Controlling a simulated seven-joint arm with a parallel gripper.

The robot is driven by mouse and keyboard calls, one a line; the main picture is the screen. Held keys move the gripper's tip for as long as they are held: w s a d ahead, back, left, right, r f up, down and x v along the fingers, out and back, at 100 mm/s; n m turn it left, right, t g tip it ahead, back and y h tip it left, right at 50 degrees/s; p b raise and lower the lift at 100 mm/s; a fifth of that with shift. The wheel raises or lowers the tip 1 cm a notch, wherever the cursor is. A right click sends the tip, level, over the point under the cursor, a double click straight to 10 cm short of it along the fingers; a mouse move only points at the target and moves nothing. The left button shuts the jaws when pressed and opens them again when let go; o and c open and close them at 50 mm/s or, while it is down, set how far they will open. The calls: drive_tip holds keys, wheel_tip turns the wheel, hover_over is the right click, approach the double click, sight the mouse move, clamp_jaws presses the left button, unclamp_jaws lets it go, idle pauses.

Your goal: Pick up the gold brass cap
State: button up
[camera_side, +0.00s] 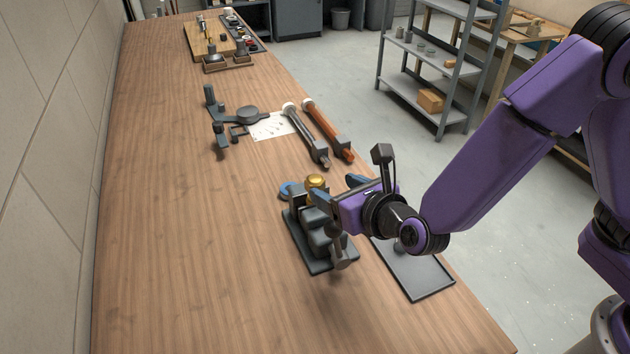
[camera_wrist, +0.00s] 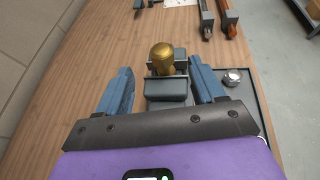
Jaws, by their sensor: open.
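The gold brass cap (camera_side: 317,181) sits at the top of a dark grey vise (camera_side: 308,255) on the wooden bench. In the wrist view the cap (camera_wrist: 162,55) shows rounded and shiny between the vise's grey blocks (camera_wrist: 166,88). My gripper (camera_side: 322,187) is open, with one blue finger to each side of the cap. In the wrist view my gripper's fingers (camera_wrist: 160,65) are spread wide, with clear gaps to the cap. Nothing is held. My gripper's body hides part of the vise in the side view.
A dark tray (camera_side: 432,286) lies right of the vise, with a small silver fitting (camera_wrist: 232,77) in it. Two pipe wrenches, one grey (camera_side: 305,135) and one orange (camera_side: 328,130), lie beyond the vise. The left side of the bench (camera_side: 170,250) is clear.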

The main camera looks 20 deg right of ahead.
sight(317, 181)
drive_tip(key=x, duration=0.9)
drive_tip(key=shift+f, duration=0.15)
drive_tip(key=shift+c, duration=0.3)
drive_tip(key=c, duration=1)
